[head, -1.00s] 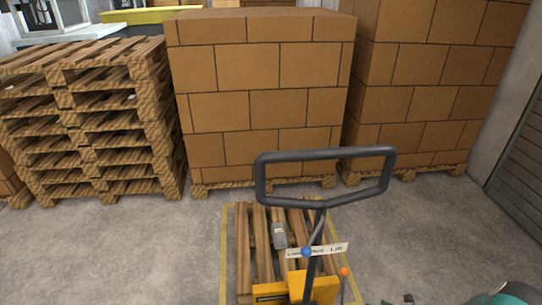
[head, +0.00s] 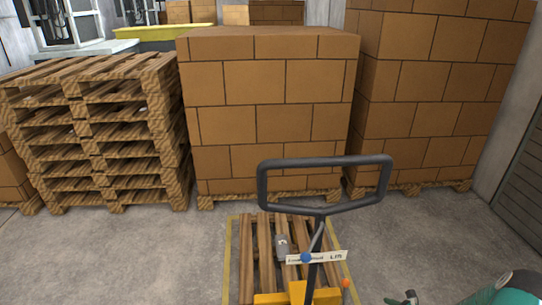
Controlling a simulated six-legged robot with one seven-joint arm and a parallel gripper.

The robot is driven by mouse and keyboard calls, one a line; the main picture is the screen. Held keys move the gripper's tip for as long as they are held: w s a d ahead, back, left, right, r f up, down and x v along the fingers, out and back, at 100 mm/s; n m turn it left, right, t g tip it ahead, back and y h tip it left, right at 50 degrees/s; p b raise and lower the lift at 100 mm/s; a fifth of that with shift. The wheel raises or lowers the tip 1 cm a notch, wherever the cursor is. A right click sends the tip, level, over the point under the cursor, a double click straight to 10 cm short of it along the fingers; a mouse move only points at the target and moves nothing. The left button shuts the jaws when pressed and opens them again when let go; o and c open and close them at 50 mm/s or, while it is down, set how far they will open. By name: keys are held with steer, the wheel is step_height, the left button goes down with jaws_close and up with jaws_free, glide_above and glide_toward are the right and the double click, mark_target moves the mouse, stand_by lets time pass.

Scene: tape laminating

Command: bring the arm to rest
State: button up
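My arm and gripper are not clearly visible in the head view. A yellow pallet jack (head: 297,292) stands at the bottom centre, with its dark loop handle (head: 325,162) raised. A white printed strip (head: 328,257) lies across the handle's shaft, with a blue round spot (head: 306,257) at its left part. An orange knob (head: 346,283) shows below the strip's right end. The print is too small to read surely.
A wooden pallet (head: 263,245) lies under the jack inside yellow floor lines, with a small grey object (head: 282,244) on it. Stacked pallets (head: 95,135) stand left; carton stacks (head: 268,110) stand behind and right. A teal rounded thing (head: 515,287) is cut off at the lower right.

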steer(key=a+r+n+g, duration=0.2)
steer(key=a+r+n, duration=0.35)
steer(key=r, duration=0.45)
steer(key=a+r+n+g+y, duration=0.1)
steer(key=a+r+n+g, duration=0.1)
steer(key=a+r+n, duration=0.6)
steer(key=a+r+n+g, duration=0.2)
steer(key=a+r+n, duration=0.1)
steer(key=r, duration=1)
steer(key=s+a+r+n+h, duration=0.2)
steer(key=s+a+r+n, duration=0.1)
steer(key=s+r+n, duration=0.2)
steer(key=s+a+r+n+t+h, duration=0.1)
steer(key=s+a+r+n+h, duration=0.1)
steer(key=s+a+r+n, duration=0.2)
steer(key=s+a+r+n+h, duration=0.2)
steer(key=s+a+r+n, duration=0.2)
steer(key=s+r, duration=0.6)
steer(key=shift+s+n+t, duration=0.4)
steer(key=shift+s+n, duration=0.45)
steer(key=shift+s, duration=0.1)
steer(key=shift+d, duration=0.1)
